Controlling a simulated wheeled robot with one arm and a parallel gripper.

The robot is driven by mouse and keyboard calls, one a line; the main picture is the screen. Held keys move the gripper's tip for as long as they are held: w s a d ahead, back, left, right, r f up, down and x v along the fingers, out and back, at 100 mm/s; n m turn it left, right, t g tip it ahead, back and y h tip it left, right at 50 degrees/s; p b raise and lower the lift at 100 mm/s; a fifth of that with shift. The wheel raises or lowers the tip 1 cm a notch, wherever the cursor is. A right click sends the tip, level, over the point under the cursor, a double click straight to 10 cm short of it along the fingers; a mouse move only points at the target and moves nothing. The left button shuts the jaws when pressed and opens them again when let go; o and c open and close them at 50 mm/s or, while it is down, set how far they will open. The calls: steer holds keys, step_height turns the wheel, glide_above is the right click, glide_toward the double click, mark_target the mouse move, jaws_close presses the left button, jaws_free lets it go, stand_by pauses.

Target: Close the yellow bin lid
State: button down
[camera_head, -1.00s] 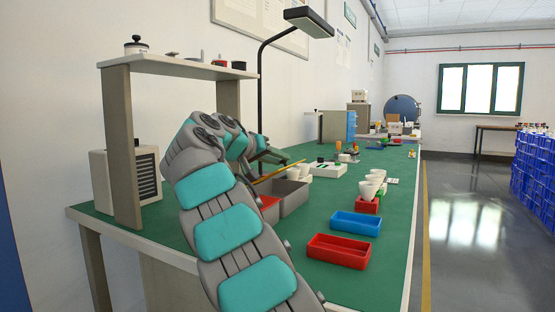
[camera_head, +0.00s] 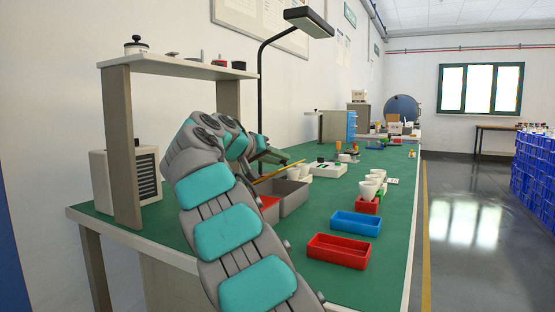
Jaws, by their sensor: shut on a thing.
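The yellow lid (camera_head: 280,172) shows as a thin, slanted strip at the back of the green bench, just above a grey bin (camera_head: 293,199). It rises toward the right. The yellow bin's body cannot be made out; my arm and the grey bin cover much of that area. My gripper (camera_head: 285,159) is beyond my bent arm, at the lid's upper edge. It is small in view, and it is shut on what looks like the lid. The exact contact between fingers and lid is too small to see.
A red bin (camera_head: 269,211) sits beside the grey bin, partly behind my arm. A blue tray (camera_head: 356,225), a red tray (camera_head: 339,252) and white cups (camera_head: 370,187) stand to the right. A lamp pole (camera_head: 260,95) and a shelf post (camera_head: 123,150) rise at the left.

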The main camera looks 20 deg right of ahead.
steer(key=shift+f, duration=0.1)
steer(key=b, duration=0.1)
steer(key=f+m+b, duration=0.1)
steer(key=b, duration=0.1)
steer(key=shift+s+d+f+y, duration=0.15)
steer(key=shift+s+d+y, duration=0.1)
steer(key=shift+s+y, duration=0.15)
steer(key=c, duration=0.7)
jaws_free()
steer(key=shift+r, duration=0.2)
steer(key=v, duration=0.7)
steer(key=shift+s+a, duration=0.3)
